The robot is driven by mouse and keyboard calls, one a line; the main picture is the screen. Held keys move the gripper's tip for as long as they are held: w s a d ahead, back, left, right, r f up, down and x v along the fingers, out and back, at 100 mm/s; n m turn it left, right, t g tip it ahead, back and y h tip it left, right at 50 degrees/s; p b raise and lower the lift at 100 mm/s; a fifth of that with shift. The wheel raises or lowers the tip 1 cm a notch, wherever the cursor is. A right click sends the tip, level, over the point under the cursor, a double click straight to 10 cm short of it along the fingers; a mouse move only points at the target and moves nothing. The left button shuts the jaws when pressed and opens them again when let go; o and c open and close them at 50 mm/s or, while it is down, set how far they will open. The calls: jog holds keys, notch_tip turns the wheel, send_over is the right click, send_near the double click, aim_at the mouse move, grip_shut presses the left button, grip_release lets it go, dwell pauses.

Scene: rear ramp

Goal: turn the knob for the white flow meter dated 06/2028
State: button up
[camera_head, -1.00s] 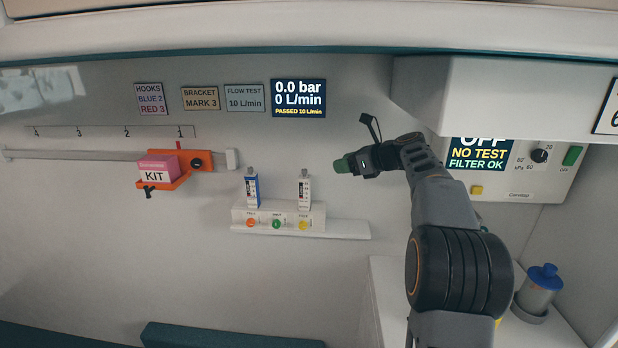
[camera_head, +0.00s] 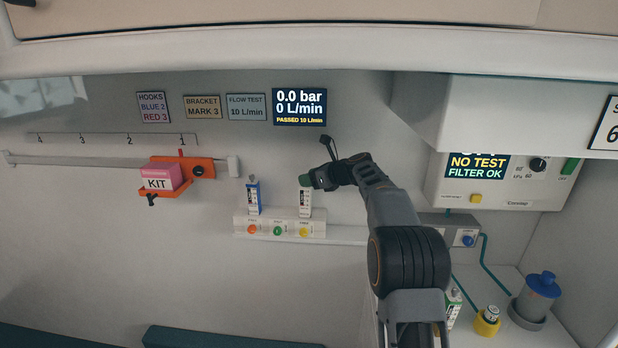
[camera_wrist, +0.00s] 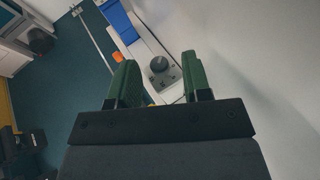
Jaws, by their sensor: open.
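The white flow meter (camera_head: 305,203) stands upright on the wall unit, at the right end. Its label is too small to read, so I cannot confirm the date. My gripper (camera_head: 306,181) is at its top in the head view and hides its upper end. A blue flow meter (camera_head: 254,197) stands to the left.
The white wall unit (camera_head: 265,220) has orange, green and yellow buttons below the meters. A display (camera_head: 299,107) above reads 0.0 bar and 0 L/min. An orange bracket with a pink kit box (camera_head: 162,178) is at left. A suction panel (camera_head: 500,180) is at right.

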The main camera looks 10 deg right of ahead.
jog(key=shift+c, duration=0.2)
grip_shut()
jog(key=g+p, duration=0.1)
jog(key=p, duration=0.2)
jog(key=shift+w+r+n+y, duration=0.1)
jog(key=shift+r+n+y, duration=0.2)
jog(key=shift+r+n, duration=0.1)
jog(key=shift+w+d+f+n+g+y+p, duration=0.15)
jog(key=shift+n+g+y+p, duration=0.65)
jog(key=shift+p, duration=0.8)
jog(key=shift+w+d+f+n+g+y+p, duration=0.1)
jog(key=shift+f+n+g+y+p, duration=0.25)
jog(key=shift+n+g+p, duration=0.95)
jog(key=shift+r+t, duration=0.1)
jog(key=shift+t, duration=0.2)
jog(key=shift+o, duration=0.2)
grip_release()
